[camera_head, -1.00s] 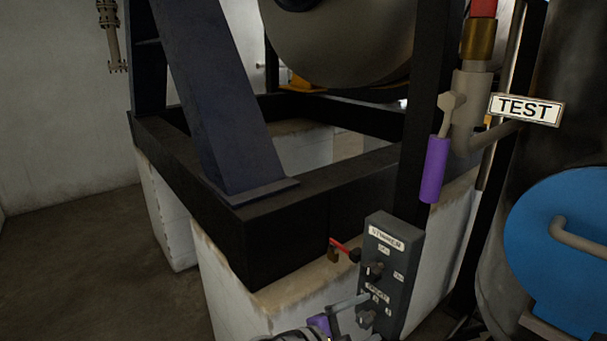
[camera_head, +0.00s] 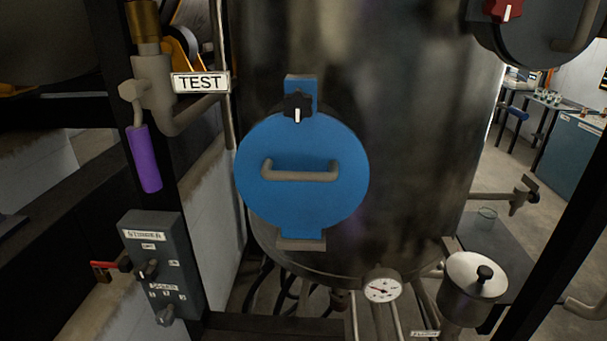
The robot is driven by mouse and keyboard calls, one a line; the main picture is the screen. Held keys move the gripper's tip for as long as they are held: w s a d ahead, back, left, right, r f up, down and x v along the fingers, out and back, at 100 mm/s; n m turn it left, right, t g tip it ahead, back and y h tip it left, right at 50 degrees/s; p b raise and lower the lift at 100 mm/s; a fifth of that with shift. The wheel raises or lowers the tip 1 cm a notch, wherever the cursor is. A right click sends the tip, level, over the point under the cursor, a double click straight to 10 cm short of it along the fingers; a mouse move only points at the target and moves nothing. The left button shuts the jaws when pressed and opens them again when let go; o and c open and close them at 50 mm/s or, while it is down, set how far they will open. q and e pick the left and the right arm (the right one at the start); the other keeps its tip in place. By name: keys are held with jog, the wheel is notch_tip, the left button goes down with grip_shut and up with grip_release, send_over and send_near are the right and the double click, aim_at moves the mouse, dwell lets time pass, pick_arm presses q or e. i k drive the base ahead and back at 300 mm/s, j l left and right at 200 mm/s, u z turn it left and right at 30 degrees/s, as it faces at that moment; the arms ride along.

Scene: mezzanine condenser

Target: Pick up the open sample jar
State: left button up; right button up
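A small clear glass vessel (camera_head: 487,218), which looks like the open sample jar, stands on a dark flat surface (camera_head: 496,244) at the right of the head view. It is small in the picture, and I cannot make out its contents. A grey tap (camera_head: 518,197) projects above and to the right of it. Neither of my grippers shows in this view.
A large dark tank with a blue round hatch (camera_head: 302,203) fills the middle. A lidded metal pot (camera_head: 471,285) and a pressure gauge (camera_head: 381,289) sit in front, low right. A grey control box (camera_head: 160,262) is at left. A dark diagonal post (camera_head: 568,215) stands right.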

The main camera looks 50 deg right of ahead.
aim_at(487, 215)
jog(key=z, duration=2.95)
jog(key=i+l+z, duration=0.2)
jog(key=l, duration=0.2)
jog(key=i+l+z, duration=1)
jog(key=i+z, duration=0.2)
jog(key=i+l+u, duration=0.2)
jog(key=i, duration=0.25)
jog(key=i+u, duration=0.25)
jog(key=i, duration=0.15)
jog(key=i+l+u, duration=0.2)
jog(key=i+u, duration=0.2)
jog(key=u, duration=0.2)
jog(key=i+l+u, duration=0.1)
jog(key=u, duration=0.3)
jog(key=i+l+u, duration=0.2)
jog(key=u, duration=0.2)
jog(key=i+l+u, duration=0.2)
jog(key=u, duration=0.2)
jog(key=i+u, duration=0.1)
jog(key=u, duration=0.3)
jog(key=i+l+u, duration=0.1)
jog(key=u, duration=0.3)
jog(key=i+l+u, duration=0.1)
jog(key=u, duration=0.25)
jog(key=l+u, duration=0.25)
jog(key=u, duration=0.15)
